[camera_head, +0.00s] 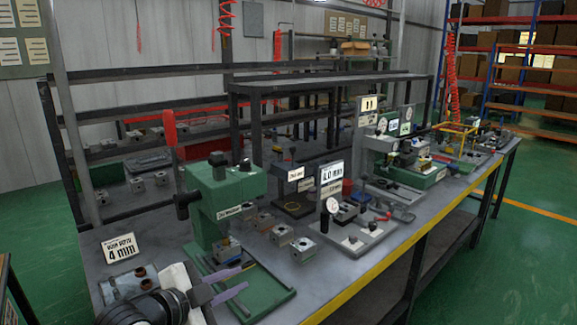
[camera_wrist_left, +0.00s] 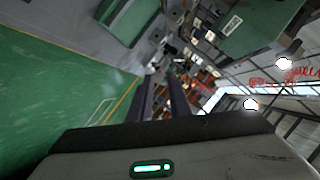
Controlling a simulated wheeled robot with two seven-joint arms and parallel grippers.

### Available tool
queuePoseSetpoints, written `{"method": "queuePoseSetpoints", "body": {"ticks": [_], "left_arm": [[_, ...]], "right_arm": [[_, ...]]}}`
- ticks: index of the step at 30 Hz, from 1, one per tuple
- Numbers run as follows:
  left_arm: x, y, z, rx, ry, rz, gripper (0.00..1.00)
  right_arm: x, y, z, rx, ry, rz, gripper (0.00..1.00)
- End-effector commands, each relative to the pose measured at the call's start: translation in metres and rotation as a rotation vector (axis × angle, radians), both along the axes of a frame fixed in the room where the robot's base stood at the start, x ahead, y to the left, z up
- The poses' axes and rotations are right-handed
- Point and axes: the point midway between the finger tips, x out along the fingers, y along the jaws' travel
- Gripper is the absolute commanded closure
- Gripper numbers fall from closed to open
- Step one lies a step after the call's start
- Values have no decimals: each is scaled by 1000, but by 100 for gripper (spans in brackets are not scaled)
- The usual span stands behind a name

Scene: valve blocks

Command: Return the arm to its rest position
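My left arm comes in at the bottom left of the head view. Its left gripper (camera_head: 248,277) is in front of the green press (camera_head: 226,195), with its fingers overlapping the press's green base plate in the picture. The fingers are apart with nothing between them. In the left wrist view the same gripper (camera_wrist_left: 161,80) shows two dark fingers with an empty gap. I cannot tell its exact height above the bench. My right arm and gripper are not in view.
The grey bench (camera_head: 345,272) has a yellow front edge. Metal valve blocks (camera_head: 303,249) stand right of the press. A "4 mm" sign (camera_head: 120,247) and a metal block (camera_head: 127,284) are at the left. A dial gauge fixture (camera_head: 352,243) stands farther right. Green floor lies beyond.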

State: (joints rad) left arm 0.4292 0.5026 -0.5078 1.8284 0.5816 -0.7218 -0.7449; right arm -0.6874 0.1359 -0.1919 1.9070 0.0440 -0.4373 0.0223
Motion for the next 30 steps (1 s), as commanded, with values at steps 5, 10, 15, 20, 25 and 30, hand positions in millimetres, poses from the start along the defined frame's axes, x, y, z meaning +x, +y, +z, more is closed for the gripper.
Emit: {"method": "queuePoseSetpoints", "body": {"ticks": [5,10,15,20,25,30], "left_arm": [[-47,-7,-45,-54,163,58,83],[-113,0,-97,-122,389,196,83],[-200,31,-142,-192,648,445,83],[-263,61,-164,-223,810,655,83],[-320,88,-174,-238,931,849,83],[-358,105,-190,-249,1002,992,83]], "right_arm": [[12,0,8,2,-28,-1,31],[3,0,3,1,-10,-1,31],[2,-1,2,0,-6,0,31],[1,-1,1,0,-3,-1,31],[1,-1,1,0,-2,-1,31],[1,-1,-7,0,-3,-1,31]]}}
